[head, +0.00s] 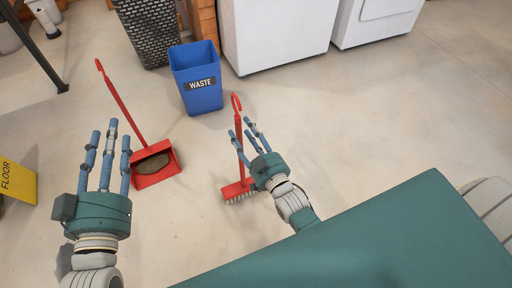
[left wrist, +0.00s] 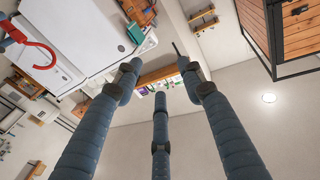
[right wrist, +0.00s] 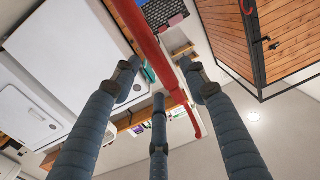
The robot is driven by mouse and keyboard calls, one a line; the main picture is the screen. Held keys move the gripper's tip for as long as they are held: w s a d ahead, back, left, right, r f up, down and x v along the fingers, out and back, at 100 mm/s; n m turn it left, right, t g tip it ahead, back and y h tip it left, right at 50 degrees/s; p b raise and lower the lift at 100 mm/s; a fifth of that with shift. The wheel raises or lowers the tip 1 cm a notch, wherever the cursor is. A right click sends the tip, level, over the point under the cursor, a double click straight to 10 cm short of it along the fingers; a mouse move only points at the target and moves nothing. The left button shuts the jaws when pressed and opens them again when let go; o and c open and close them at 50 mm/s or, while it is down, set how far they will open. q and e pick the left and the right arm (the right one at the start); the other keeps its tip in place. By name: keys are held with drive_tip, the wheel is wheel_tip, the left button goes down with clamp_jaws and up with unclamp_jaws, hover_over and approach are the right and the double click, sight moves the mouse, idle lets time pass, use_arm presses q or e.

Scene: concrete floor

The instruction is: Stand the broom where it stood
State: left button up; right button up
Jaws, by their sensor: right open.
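The red broom (head: 239,187) has its white bristles on the floor, and its handle rises to a hooked top. Whether it leans is hard to tell. My right gripper (head: 243,130) is open beside the handle, its fingers spread and overlapping the handle in the head view. In the right wrist view the red handle (right wrist: 150,45) passes close by the open fingers; contact cannot be told. My left gripper (head: 111,131) is open and empty, near the red dustpan (head: 153,181). The left wrist view shows a red hook (left wrist: 32,50) at upper left, away from the fingers.
The dustpan holds a brown patch and has a long hooked handle. A blue waste bin (head: 197,82) stands behind the broom, beside a dark woven basket (head: 148,30). White appliances (head: 275,35) line the back. A yellow floor sign (head: 17,182) is at left. Floor between is clear.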

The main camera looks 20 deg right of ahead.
drive_tip(key=s+p, duration=0.2)
drive_tip(key=s, duration=0.7)
use_arm(q)
wheel_tip(320, 180, down, 11)
drive_tip(key=s+a+g+y, duration=0.1)
drive_tip(key=s+a+g, duration=0.1)
drive_tip(key=g, duration=0.3)
drive_tip(key=shift+s+r+y, duration=0.15)
drive_tip(key=shift+s+y, duration=0.2)
drive_tip(key=shift+y, duration=0.05)
use_arm(e)
drive_tip(key=s+a+r+g, duration=0.1)
drive_tip(key=r+g, duration=0.1)
drive_tip(key=r, duration=0.4)
drive_tip(key=s+a+r+n+g+y, duration=0.1)
drive_tip(key=a+r+g, duration=0.1)
drive_tip(key=r, duration=0.3)
drive_tip(key=shift+a+r+n+g, duration=0.2)
drive_tip(key=shift+r+n+g, duration=0.1)
drive_tip(key=shift+r+g, duration=0.15)
